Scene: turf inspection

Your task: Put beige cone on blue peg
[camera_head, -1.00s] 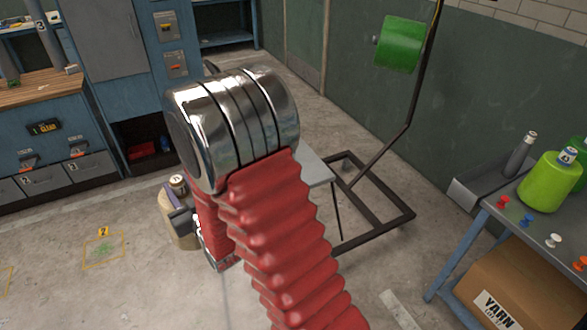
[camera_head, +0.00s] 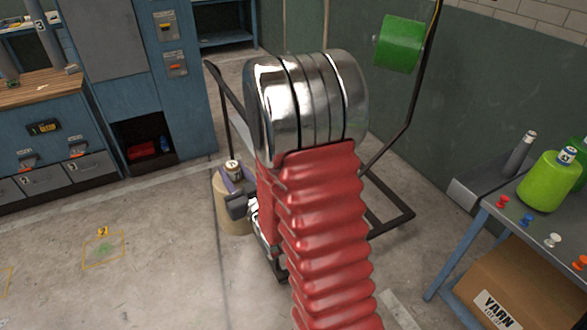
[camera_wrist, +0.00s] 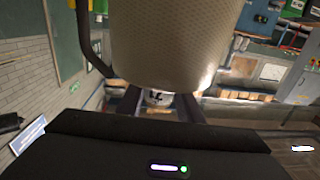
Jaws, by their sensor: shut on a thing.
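The beige cone (camera_head: 232,220) hangs upright in my gripper (camera_head: 238,188), left of my red-sleeved arm, with a pale labelled tip on top. In the wrist view the beige cone (camera_wrist: 175,42) fills the upper middle, and its label shows between the dark fingers of my gripper (camera_wrist: 158,101). The gripper is shut on it near its narrow end. A small blue pin-shaped piece (camera_head: 527,220) stands on the right table; I cannot tell if it is the blue peg. My arm hides part of the black frame behind it.
The blue-grey right table (camera_head: 480,235) holds a lime cone (camera_head: 540,182), a grey tray (camera_head: 482,187) and red, white and orange pins. Open concrete floor lies at left, before the blue cabinets (camera_head: 150,95).

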